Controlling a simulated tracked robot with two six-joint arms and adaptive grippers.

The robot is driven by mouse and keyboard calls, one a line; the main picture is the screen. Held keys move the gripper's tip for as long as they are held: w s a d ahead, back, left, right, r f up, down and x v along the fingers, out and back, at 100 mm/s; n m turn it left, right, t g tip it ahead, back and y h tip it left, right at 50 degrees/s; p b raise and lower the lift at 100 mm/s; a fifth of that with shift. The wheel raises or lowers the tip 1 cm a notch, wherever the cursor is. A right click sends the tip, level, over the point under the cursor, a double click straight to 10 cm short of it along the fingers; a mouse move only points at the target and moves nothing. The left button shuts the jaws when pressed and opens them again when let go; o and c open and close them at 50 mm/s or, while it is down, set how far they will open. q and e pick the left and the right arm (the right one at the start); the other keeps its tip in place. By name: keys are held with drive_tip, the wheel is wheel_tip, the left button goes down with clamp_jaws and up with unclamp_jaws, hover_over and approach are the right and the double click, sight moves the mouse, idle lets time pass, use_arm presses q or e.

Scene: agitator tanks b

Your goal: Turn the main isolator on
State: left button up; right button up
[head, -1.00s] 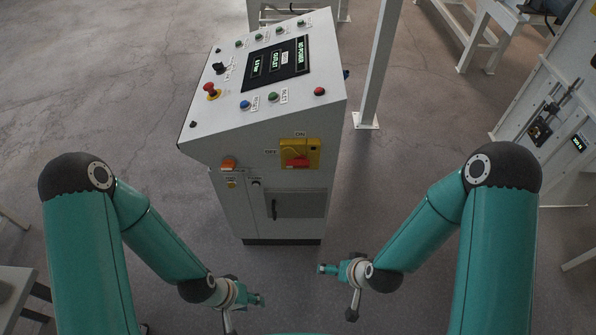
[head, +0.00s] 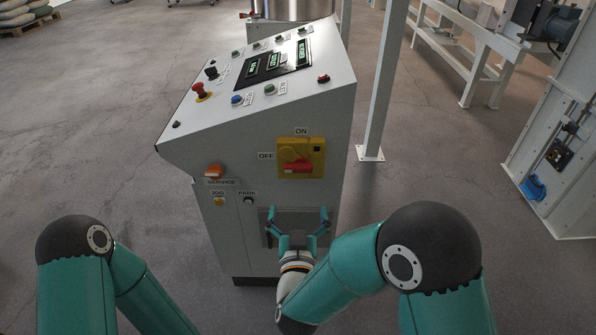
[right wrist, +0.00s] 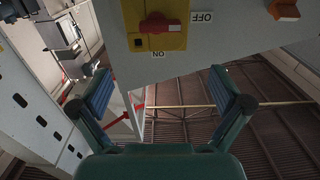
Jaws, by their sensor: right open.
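The main isolator (head: 315,158) is a yellow plate with a red handle (head: 298,167) on the front of a grey control cabinet. ON is printed above it and OFF to its left. The red handle lies roughly horizontal, towards the OFF side. My right gripper (head: 297,216) is open and empty, below the isolator and in front of the cabinet's lower panel. In the right wrist view the isolator (right wrist: 172,42) appears upside down at the top, beyond the open fingers (right wrist: 160,90). My left gripper is out of view; only its arm shows at lower left.
An orange service knob (head: 213,171) and small jog and park buttons sit left of the isolator. The sloping top has displays (head: 268,62), buttons and a red emergency stop (head: 200,91). A white post (head: 383,90) stands to the right. Open floor lies on both sides.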

sight(304, 171)
drive_tip(key=w, duration=1.5)
drive_tip(key=shift+p, duration=0.3)
drive_tip(key=shift+s, duration=0.1)
drive_tip(key=c, duration=1.1)
drive_tip(key=shift+f+m+b, duration=0.2)
drive_tip(key=shift+m+b, duration=0.1)
drive_tip(key=shift+b, duration=0.35)
drive_tip(key=m+b, duration=0.4)
drive_tip(key=b, duration=0.2)
drive_tip(key=m+b, duration=0.5)
drive_tip(key=d+m+b, duration=0.1)
drive_tip(key=m+b, duration=0.3)
drive_tip(key=b, duration=0.2)
drive_tip(key=shift+m+b, duration=0.3)
drive_tip(key=shift+b, duration=0.05)
drive_tip(key=shift+d+r+m+b, duration=0.1)
drive_tip(key=shift+d+m+b, duration=0.1)
drive_tip(key=shift+m+b, duration=1.7)
